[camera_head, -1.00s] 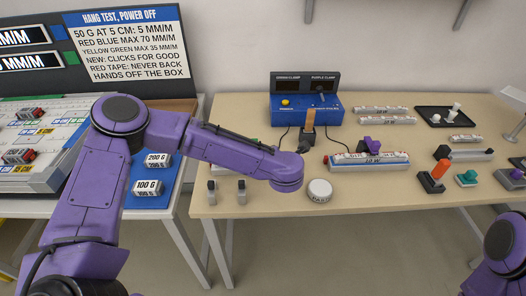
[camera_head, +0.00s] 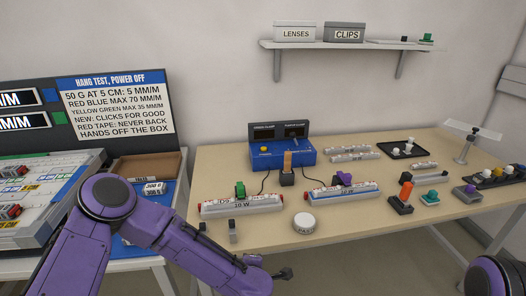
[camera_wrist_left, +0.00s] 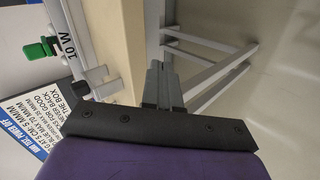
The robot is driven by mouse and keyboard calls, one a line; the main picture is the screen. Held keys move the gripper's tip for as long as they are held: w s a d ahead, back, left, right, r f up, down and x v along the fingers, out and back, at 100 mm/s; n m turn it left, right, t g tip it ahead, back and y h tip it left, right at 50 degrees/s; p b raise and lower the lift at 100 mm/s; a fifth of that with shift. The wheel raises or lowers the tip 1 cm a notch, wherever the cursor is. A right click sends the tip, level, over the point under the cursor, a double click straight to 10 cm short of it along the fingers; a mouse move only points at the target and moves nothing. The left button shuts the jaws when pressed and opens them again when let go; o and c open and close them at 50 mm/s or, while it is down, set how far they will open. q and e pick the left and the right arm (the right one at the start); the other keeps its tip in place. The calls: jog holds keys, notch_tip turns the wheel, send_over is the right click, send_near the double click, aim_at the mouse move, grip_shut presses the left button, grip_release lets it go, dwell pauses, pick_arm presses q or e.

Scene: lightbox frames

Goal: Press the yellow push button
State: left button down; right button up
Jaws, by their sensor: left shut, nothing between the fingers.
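A small yellow button (camera_head: 265,149) sits on the left part of the sloped blue box (camera_head: 290,152) at the back of the wooden table. The box's dark upright panel (camera_head: 279,132) has labels too small to read surely. My left gripper (camera_head: 286,273) is low in front of the table's front edge, well apart from the blue box, and looks shut and empty. In the left wrist view its two fingers (camera_wrist_left: 163,85) are together beside the table edge. The yellow button does not show in that view. My right gripper is out of view; only part of that arm shows at lower right.
A shelf (camera_head: 350,44) hangs above.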

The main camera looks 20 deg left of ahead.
pick_arm(q)
jog(key=s+a+f+m+g+h+b, duration=0.1)
jog(key=s+a+f+m+g, duration=0.15)
jog(key=s+f+m, duration=0.85)
jog(key=s+a+f+m+g, duration=0.1)
jog(key=s+a+f, duration=0.1)
jog(key=s+a, duration=0.3)
jog(key=s+a+f+m+g+b, duration=0.1)
jog(key=s+a, duration=0.4)
jog(key=s, duration=0.8)
jog(key=shift+a+f+m+g+y, duration=0.3)
jog(key=shift+f+m+g+y, duration=0.25)
jog(key=shift+f, duration=0.4)
